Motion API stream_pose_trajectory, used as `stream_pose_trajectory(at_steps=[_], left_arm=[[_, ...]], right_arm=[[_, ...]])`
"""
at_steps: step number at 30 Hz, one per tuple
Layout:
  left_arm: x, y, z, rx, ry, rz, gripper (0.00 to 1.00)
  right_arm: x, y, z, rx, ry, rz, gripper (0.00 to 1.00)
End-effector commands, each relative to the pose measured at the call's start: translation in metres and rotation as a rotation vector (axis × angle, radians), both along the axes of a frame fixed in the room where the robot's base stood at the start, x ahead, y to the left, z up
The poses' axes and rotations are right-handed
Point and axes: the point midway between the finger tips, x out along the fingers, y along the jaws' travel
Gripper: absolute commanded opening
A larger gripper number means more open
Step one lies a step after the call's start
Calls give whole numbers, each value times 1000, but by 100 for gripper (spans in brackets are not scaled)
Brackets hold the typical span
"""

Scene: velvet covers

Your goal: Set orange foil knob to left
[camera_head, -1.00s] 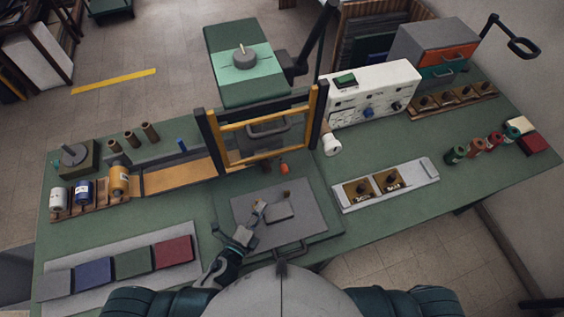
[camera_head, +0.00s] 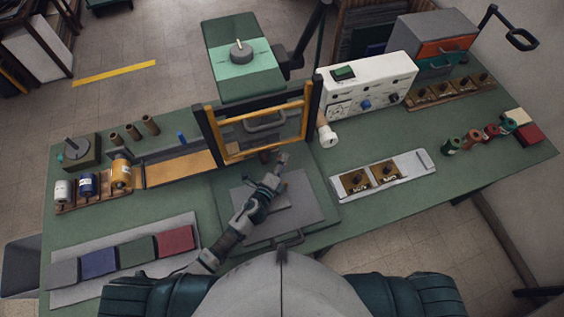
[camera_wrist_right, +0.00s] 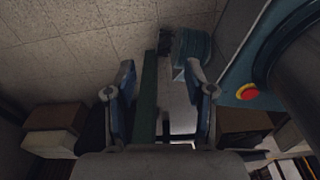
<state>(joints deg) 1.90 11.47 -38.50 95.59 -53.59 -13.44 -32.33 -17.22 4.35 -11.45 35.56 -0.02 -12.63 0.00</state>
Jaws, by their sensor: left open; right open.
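My left gripper (camera_head: 279,164) is in the head view, reaching over the grey plate of the press to the foot of the yellow frame (camera_head: 262,154). It is open. The small orange knob by the foot of that frame is mostly or wholly hidden behind the gripper; I cannot tell whether they touch, or which way the knob is set. My right gripper (camera_wrist_right: 160,78) shows in the right wrist view, open, with nothing seen between its fingers. It is not visible in the head view.
The white control box (camera_head: 368,87) with a blue knob stands right of the frame. A white cylinder end (camera_head: 327,136) sticks out beside the frame's right post. A tray with two brown blocks (camera_head: 400,168) lies to the right. Coloured pads (camera_head: 137,253) lie at front left.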

Motion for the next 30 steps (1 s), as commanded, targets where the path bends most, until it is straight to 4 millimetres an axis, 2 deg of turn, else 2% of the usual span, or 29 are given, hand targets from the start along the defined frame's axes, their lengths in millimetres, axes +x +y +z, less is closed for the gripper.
stream_pose_trajectory(at_steps=[8,12,14,15,20,23,26,30], left_arm=[[1,2,0,-2,0,1,54],[1,4,0,-4,0,1,19],[1,4,0,-4,1,1,4],[1,4,0,-4,1,1,0],[2,3,-1,-2,1,2,0],[0,9,-1,1,3,4,0],[-6,28,-2,2,4,6,0],[-20,68,-3,5,4,6,0]], right_arm=[[0,-4,0,-5,0,2,54],[0,-8,0,-9,0,2,54],[0,-9,0,-11,0,3,54],[0,-9,0,-11,0,3,54],[0,-7,0,-8,-1,2,54],[0,-4,1,-4,0,1,54],[0,1,3,1,-1,-1,54],[0,2,4,2,-1,-1,54]])
